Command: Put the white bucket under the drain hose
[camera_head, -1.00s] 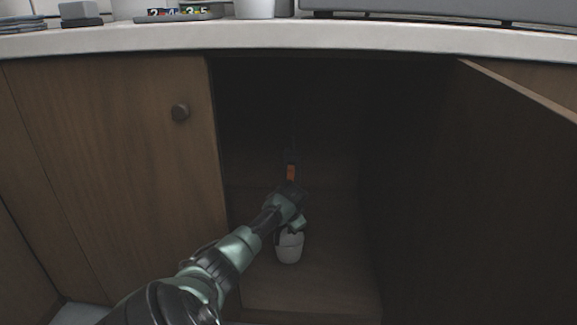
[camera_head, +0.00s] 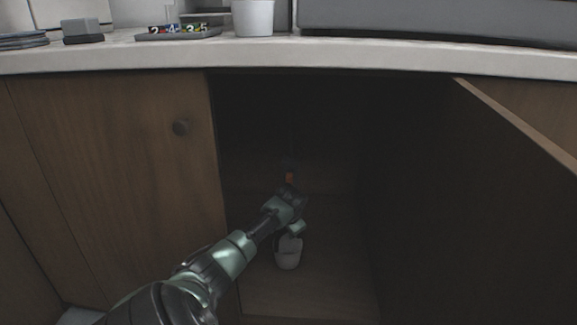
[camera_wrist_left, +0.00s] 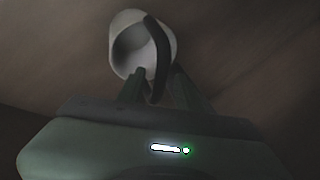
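The white bucket (camera_head: 287,258) stands on the cabinet floor inside the open cabinet. My left gripper (camera_head: 297,229) is just above and beside its rim. In the left wrist view the bucket (camera_wrist_left: 127,50) shows its open mouth. A dark curved strip, seemingly its handle (camera_wrist_left: 160,50), runs from the rim down between my left fingers (camera_wrist_left: 157,82). The fingertips are apart, with the strip between them. My right gripper is not in view.
A shut wooden door (camera_head: 120,190) with a round knob is left of the opening. An open door panel (camera_head: 475,200) bounds the right side. The countertop (camera_head: 350,58) overhangs above, with a white cup (camera_head: 253,18) on it. The cabinet floor (camera_head: 310,295) in front is clear.

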